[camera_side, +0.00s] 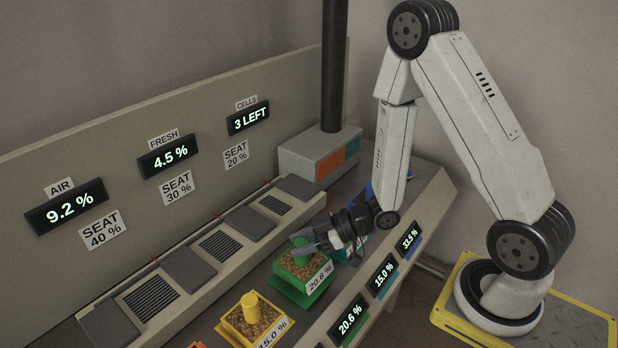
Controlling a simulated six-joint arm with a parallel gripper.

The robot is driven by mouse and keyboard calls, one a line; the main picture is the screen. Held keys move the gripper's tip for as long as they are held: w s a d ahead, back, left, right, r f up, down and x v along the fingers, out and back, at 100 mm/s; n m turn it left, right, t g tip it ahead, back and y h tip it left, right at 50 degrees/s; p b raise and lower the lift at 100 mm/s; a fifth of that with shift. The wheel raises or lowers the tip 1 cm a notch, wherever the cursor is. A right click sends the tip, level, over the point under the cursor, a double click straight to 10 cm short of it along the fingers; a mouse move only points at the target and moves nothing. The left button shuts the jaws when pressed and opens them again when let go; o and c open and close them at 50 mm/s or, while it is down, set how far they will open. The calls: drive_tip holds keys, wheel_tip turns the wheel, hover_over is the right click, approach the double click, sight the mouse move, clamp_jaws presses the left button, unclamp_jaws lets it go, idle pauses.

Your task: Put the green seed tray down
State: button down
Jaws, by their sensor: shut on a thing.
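The green seed tray (318,277) holds brown seeds and has a green knob in its middle and a front label reading 20.6 %. It appears level, over a green base or pad (285,292) at the front of the bench. I cannot tell whether there is a gap beneath it. My gripper (303,243) reaches in from the right and is shut on the tray's green knob. The fingers hide part of the knob and the tray's back edge.
A yellow seed tray (254,323) labelled 15.0 % stands to the front left. Behind runs a raised rail with slatted vents (151,297) and dark covers (188,269). Several lit displays (350,319) line the sloped front edge. A grey box with a black column (318,150) stands at the back.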

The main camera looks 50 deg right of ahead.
drive_tip(key=shift+f, duration=1.2)
drive_tip(key=shift+f, duration=0.2)
drive_tip(key=shift+c, duration=1.4)
unclamp_jaws()
drive_tip(key=shift+r, duration=0.15)
drive_tip(key=shift+s, duration=0.1)
drive_tip(key=v, duration=0.7)
drive_tip(key=shift+s+d, duration=0.15)
drive_tip(key=shift+d, duration=0.1)
